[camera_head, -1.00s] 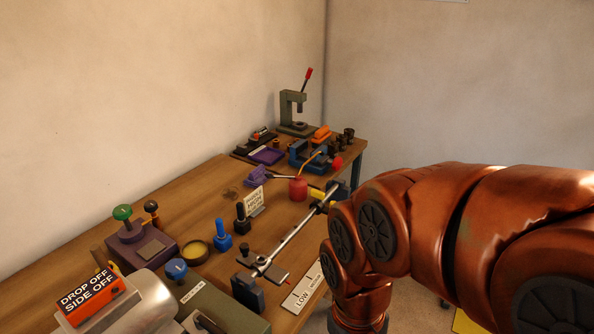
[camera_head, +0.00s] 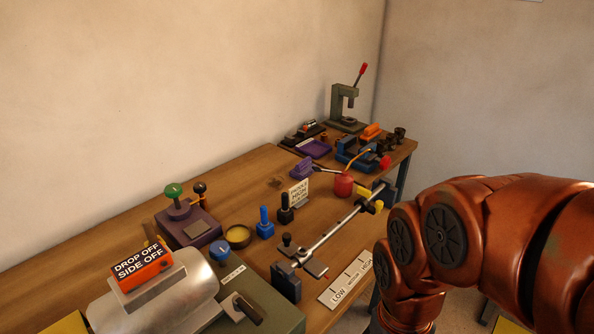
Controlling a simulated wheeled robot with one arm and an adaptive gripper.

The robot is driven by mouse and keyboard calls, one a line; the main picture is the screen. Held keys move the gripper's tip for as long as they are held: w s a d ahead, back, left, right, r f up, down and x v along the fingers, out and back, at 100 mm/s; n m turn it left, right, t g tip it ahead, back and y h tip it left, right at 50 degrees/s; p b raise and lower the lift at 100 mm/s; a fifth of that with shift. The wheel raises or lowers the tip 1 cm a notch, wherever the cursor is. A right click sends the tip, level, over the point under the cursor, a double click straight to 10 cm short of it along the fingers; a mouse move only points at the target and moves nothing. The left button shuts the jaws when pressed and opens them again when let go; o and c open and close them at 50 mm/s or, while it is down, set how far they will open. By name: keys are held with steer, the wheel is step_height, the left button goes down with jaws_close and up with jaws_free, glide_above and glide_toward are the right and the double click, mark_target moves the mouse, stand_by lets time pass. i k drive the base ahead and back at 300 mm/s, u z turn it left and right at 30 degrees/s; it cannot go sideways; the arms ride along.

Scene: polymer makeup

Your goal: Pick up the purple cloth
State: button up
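A small crumpled purple piece (camera_head: 303,168), which looks like the cloth, lies on the wooden bench towards its far end. It is left of a red can (camera_head: 343,184) with a thin spout. A flat purple tray (camera_head: 313,147) lies just behind it. My arm fills the right side of the picture, off the front side of the bench. My gripper is not in view; the lower end of the arm is cut off by the bottom edge.
A metal rail fixture (camera_head: 335,230) runs along the bench front. A grey motor-like machine (camera_head: 160,303) is at front left. A lever press (camera_head: 345,105) stands at the back.

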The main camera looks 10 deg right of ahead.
mark_target(303, 169)
steer(key=u, duration=3.8)
steer(key=k, duration=1.35)
steer(key=z, duration=1.85)
steer(key=i, duration=0.5)
steer(key=z, duration=0.05)
